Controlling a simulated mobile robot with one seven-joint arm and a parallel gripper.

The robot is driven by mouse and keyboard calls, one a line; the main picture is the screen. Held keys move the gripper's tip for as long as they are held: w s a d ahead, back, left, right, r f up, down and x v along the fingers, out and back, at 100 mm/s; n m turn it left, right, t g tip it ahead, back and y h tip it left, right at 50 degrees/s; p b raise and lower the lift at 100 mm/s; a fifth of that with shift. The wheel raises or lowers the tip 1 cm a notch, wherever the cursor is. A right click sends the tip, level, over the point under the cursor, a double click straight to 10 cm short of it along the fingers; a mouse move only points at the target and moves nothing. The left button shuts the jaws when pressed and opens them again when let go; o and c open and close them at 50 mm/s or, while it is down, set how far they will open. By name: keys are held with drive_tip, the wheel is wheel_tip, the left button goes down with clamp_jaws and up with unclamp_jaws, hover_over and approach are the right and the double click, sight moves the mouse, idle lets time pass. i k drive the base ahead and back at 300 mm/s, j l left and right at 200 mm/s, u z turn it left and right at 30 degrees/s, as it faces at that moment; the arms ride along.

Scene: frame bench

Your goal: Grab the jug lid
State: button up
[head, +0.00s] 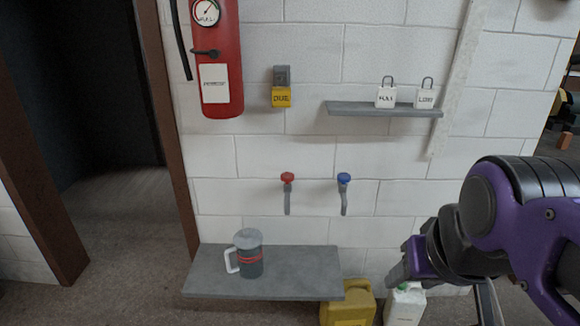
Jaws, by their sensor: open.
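A dark grey jug (251,264) with red bands and a white handle on its left stands upright on a low grey shelf (300,270). Its lighter grey lid (247,237) sits on top of the jug. My gripper (402,270) is at the lower right, well to the right of the jug and apart from it. It is open, with nothing seen in it. My purple and black arm partly hides its fingers.
A yellow canister (349,305) and a white canister (405,305) stand low, right of the shelf. A red valve (287,178) and a blue valve (344,179) stick out of the wall above. A fire extinguisher (222,60) hangs upper left. A doorway opens at left.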

sight(248, 238)
drive_tip(key=i+j, duration=0.2)
drive_tip(key=j, duration=0.15)
drive_tip(key=i+j, duration=0.15)
drive_tip(key=j, duration=0.2)
drive_tip(key=i+j, duration=0.2)
drive_tip(key=j, duration=0.2)
drive_tip(key=u, duration=0.05)
